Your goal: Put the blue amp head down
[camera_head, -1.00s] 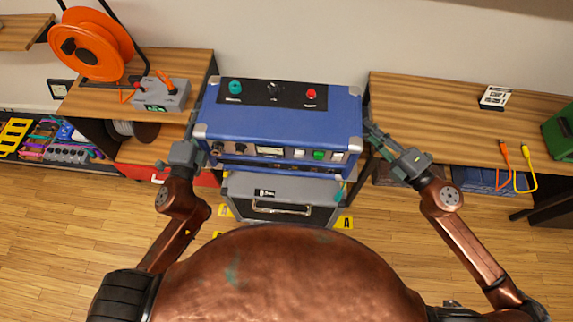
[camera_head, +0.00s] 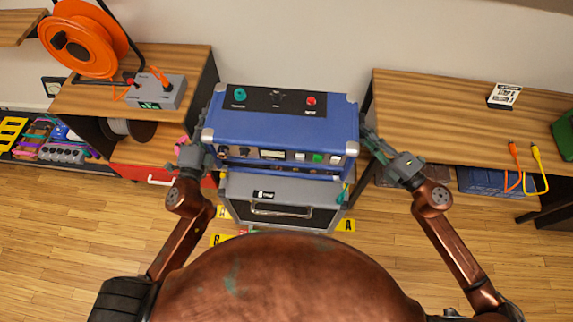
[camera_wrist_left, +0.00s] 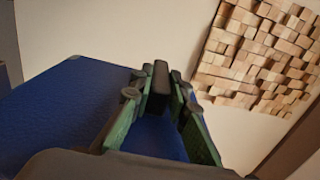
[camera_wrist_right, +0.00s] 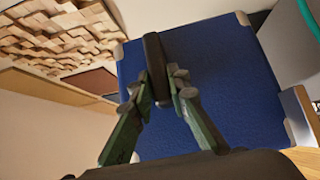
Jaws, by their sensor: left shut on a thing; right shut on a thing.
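The blue amp head (camera_head: 280,127) is level above the grey speaker cabinet (camera_head: 283,190), its knobs and buttons on the front. Its underside is hidden, so I cannot tell whether it touches the cabinet. My left gripper (camera_head: 206,150) is at its left side, shut on a dark side handle (camera_wrist_left: 160,82). My right gripper (camera_head: 374,142) is at its right side, shut on the other dark handle (camera_wrist_right: 155,62). The amp's blue side also shows in the left wrist view (camera_wrist_left: 60,110) and in the right wrist view (camera_wrist_right: 225,85).
A wooden desk (camera_head: 190,70) with an orange cable reel (camera_head: 82,42) and a grey box (camera_head: 157,92) stands at left. Another wooden desk (camera_head: 440,110) stands at right. Yellow floor markers (camera_head: 345,225) lie around the cabinet.

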